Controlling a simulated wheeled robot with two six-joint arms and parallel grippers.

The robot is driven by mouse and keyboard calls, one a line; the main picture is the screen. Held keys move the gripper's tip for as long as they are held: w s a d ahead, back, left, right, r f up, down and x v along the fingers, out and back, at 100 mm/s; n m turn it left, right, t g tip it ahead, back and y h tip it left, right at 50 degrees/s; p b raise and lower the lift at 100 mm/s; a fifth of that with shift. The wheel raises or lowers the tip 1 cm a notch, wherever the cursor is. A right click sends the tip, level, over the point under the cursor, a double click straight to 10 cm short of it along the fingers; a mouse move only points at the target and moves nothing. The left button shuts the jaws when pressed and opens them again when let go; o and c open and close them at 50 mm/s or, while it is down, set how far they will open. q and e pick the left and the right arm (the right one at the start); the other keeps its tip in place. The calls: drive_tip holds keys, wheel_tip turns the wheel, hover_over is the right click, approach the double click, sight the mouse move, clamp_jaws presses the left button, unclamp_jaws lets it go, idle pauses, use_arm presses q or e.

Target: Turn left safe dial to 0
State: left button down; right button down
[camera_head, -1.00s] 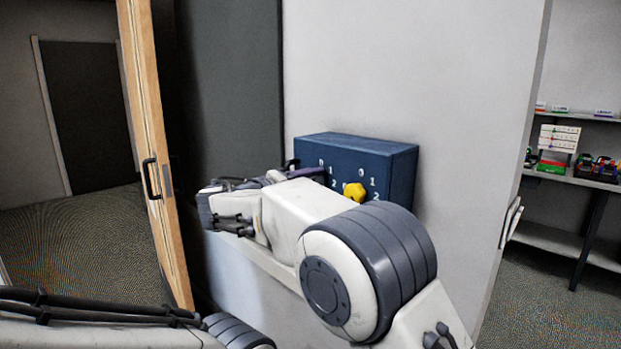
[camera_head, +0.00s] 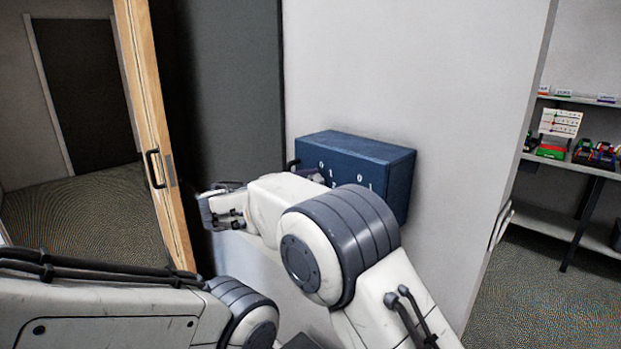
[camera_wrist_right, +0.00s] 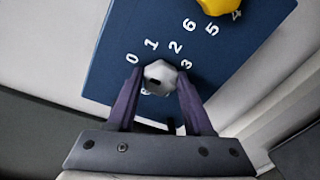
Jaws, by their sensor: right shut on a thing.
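The blue safe box (camera_head: 360,153) is fixed to the grey wall, with white numbers on its front. In the right wrist view its left dial is a pale grey knob (camera_wrist_right: 159,76) with a dark mark, ringed by numbers; 0, 1, 2 and 3 are readable. I cannot tell which number the mark points to. My right gripper (camera_wrist_right: 160,84), with purple fingers, is shut on this knob. The yellow dial (camera_wrist_right: 220,4) is at the upper right, apart from the fingers. In the head view my right arm hides both dials. My left gripper is out of view.
A wooden door edge with a black handle (camera_head: 154,168) stands to the left of the box. A shelf (camera_head: 575,170) with coloured items is at the far right. Open carpet (camera_head: 85,220) lies beyond the door edge.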

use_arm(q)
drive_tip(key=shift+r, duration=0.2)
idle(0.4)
use_arm(e)
drive_tip(key=shift+c, duration=1.5)
unclamp_jaws()
